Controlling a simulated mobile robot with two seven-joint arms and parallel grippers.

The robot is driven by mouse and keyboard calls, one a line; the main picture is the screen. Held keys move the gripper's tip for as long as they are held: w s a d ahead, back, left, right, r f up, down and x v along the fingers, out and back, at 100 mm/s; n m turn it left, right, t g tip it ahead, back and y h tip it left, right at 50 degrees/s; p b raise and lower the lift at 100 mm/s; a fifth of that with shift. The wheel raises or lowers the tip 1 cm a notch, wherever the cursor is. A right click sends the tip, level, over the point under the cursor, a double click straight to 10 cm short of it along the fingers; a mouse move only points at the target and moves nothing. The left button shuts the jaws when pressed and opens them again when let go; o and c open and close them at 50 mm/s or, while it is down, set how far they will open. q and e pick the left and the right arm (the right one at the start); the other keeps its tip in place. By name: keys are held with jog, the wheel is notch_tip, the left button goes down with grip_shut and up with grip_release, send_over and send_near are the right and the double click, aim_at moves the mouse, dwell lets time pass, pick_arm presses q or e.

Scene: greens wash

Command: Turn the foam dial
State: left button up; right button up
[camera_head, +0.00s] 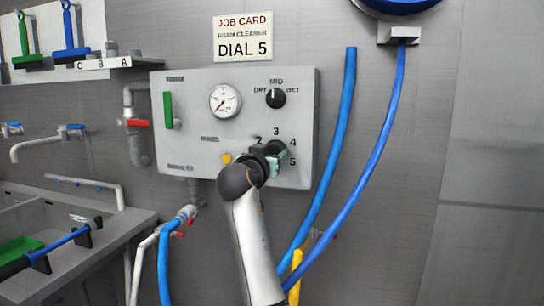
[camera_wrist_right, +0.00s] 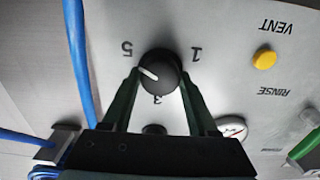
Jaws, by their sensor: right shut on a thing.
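The foam dial is a round black knob (camera_wrist_right: 162,66) with a white pointer line, on the lower right of the grey panel (camera_head: 200,80). My right gripper (camera_head: 272,158) is shut on it, one finger on each side in the right wrist view. That view is upside down. It shows the marks 5, 3 and 1; the pointer aims left, slightly up, toward the side of the 5, and a finger hides the mark 4. In the head view the gripper covers much of the dial, with 2 to 5 readable. My left gripper is out of view.
A job card (camera_head: 242,37) above the panel reads "FOAM CLEANER DIAL 5". The panel also has a gauge (camera_head: 225,101), a smaller black knob (camera_head: 276,97) and a yellow button (camera_wrist_right: 264,60). Blue hoses (camera_head: 387,115) hang to the right. A sink (camera_head: 75,235) stands at lower left.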

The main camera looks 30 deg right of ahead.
dwell(0.3)
jog(key=o, duration=1.4)
jog(key=shift+c, duration=0.2)
jog(key=shift+s+a, duration=0.15)
jog(key=shift+a, duration=0.05)
jog(key=b+v, duration=0.1)
jog(key=v, duration=1.1)
jog(key=shift+s, duration=0.1)
